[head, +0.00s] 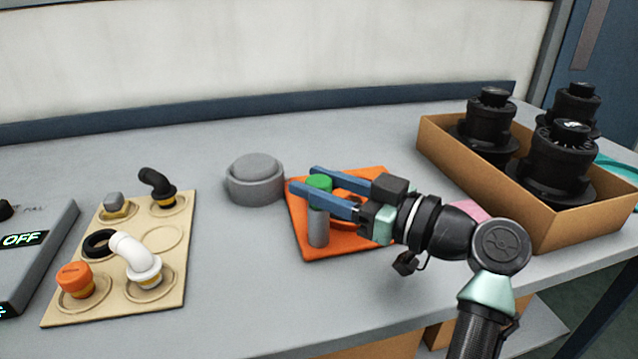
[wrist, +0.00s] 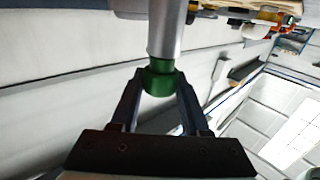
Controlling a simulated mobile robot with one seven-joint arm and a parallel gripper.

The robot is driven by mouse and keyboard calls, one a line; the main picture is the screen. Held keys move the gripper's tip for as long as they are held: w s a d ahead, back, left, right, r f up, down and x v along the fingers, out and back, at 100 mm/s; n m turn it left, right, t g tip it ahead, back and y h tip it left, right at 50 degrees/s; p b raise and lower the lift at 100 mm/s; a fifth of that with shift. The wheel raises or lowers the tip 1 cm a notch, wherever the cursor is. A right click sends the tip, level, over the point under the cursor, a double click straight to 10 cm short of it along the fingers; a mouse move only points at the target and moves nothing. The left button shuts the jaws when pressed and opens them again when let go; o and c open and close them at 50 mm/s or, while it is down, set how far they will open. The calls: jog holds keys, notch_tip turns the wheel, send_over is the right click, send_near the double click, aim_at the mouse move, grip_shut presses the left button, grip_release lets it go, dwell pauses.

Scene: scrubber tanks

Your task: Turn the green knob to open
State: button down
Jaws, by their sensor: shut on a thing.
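The green knob (head: 319,183) caps a grey upright post (head: 318,228) on an orange mat (head: 299,222). In the wrist view the green knob (wrist: 159,80) sits between the fingertips at the end of the silver post (wrist: 165,32). My gripper (head: 317,190) reaches in from the right, its two blue fingers on either side of the knob. In the wrist view my gripper (wrist: 158,86) is shut on the knob. Part of the orange mat is hidden behind my gripper.
A round grey lidded container (head: 255,180) stands just left of the mat. A cardboard box (head: 535,220) with black fittings is at right. A beige board (head: 115,290) with pipe fittings and a grey panel (head: 45,260) reading OFF are at left. The table's back is clear.

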jog(key=shift+c, duration=1.9)
grip_release()
jog(key=p+v, duration=0.1)
jog(key=v, duration=1.2)
